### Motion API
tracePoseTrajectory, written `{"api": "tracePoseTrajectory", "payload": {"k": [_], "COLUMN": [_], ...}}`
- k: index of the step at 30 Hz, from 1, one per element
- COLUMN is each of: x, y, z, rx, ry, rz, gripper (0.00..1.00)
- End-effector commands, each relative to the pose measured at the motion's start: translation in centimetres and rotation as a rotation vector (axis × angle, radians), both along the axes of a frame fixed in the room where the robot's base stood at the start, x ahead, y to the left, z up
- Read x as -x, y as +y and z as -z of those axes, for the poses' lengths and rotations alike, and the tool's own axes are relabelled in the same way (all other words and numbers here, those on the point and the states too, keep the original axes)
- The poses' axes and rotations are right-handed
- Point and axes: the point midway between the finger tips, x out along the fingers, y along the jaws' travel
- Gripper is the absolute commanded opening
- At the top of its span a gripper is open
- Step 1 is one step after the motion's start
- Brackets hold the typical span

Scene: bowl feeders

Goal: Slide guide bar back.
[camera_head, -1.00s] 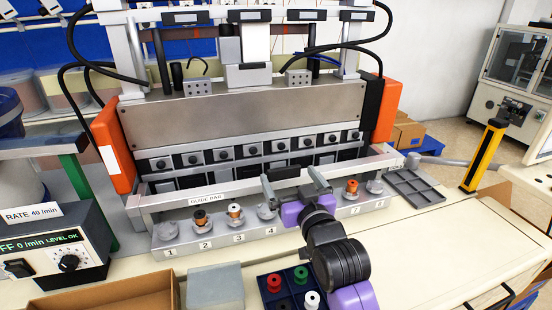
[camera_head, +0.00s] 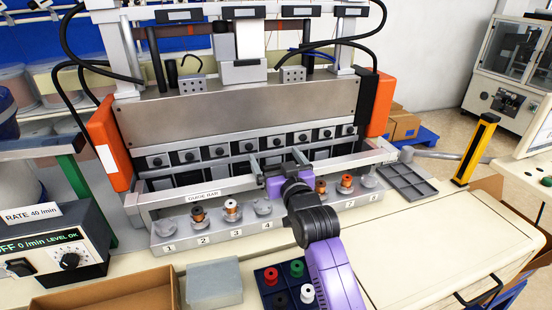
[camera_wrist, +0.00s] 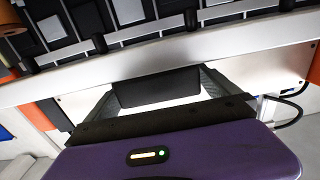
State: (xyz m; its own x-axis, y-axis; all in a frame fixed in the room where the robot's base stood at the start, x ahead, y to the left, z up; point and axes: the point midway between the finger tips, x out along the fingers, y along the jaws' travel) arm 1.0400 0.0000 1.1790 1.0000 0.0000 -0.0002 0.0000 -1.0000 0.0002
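The guide bar (camera_head: 165,204) is a long pale metal bar with a "GUIDE BAR" label, running across the front of the machine above the numbered stations. Its black handle (camera_wrist: 157,87) is at mid-length, seen clearly in the wrist view and mostly hidden by my gripper in the head view. My gripper (camera_head: 276,157), with a purple body, reaches in from the front. In the wrist view its two grey fingers (camera_wrist: 158,84) stand open, one at each end of the handle. The fingers look very close to the handle ends; whether they touch cannot be told.
Numbered stations (camera_head: 202,241) in front of the bar hold several spools. A dark tray of coloured spools (camera_head: 264,288), a grey block (camera_head: 214,285) and a cardboard box (camera_head: 108,292) sit at the front. A grey compartment tray (camera_head: 408,184) and a yellow post (camera_head: 475,150) stand right.

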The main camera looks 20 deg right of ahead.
Motion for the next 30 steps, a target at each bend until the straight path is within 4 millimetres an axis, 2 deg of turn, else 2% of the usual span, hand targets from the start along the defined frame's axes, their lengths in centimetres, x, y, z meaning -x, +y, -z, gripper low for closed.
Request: {"api": "tracePoseTrajectory", "payload": {"k": [1, 2, 13, 17, 20, 30], "x": [0.0, 0.0, 0.0, -0.2, -1.2, -7.2], "y": [0.0, 0.0, 0.0, 0.0, 0.0, -0.1], "z": [0.0, 0.0, 0.0, 0.1, 0.4, 0.5], "rx": [0.0, 0.0, 0.0, 0.0, -0.001, -0.002], "ry": [0.0, 0.0, 0.0, 0.0, -0.001, -0.002], "rz": [0.0, 0.0, 0.0, 0.0, 0.0, 0.001], "gripper": [0.9, 0.84, 0.12, 0.09, 0.09, 0.09]}}
